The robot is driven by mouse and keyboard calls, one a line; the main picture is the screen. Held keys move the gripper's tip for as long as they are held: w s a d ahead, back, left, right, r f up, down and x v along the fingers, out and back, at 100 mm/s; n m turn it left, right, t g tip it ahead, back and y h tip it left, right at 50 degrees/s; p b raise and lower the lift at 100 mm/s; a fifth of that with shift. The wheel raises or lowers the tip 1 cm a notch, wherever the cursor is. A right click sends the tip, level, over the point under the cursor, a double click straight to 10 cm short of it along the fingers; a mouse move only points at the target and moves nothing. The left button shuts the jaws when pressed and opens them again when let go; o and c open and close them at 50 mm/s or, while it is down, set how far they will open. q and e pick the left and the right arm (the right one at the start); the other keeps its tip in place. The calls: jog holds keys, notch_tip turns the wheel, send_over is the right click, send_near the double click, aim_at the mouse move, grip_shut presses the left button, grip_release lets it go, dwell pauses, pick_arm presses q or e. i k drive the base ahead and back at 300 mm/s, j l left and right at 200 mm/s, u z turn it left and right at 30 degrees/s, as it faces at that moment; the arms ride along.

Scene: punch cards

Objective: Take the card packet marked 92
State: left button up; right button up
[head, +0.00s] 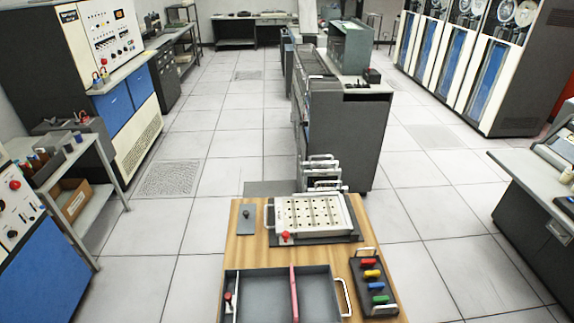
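I cannot make out a card packet or the number 92 anywhere in the head view. A wooden table (238,262) stands in front of me at the bottom. On it is a grey open tray (258,291) with a red divider (294,293); no cards show in its visible part, and its front is cut off by the picture edge. Behind it sits a pale perforated unit (313,215) with a red knob (285,237). Neither of my grippers is in view.
A dark block with coloured handles (373,285) lies at the table's right. A dark cabinet (345,140) with wire handles (321,170) stands close behind the table. A shelf cart (85,165) is at left, a desk (530,190) at right. Tiled floor (150,240) is clear left of the table.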

aim_at(295, 313)
jog(key=i+j, duration=0.15)
jog(key=i, duration=0.35)
jog(key=i+j, duration=0.1)
jog(key=i, duration=0.4)
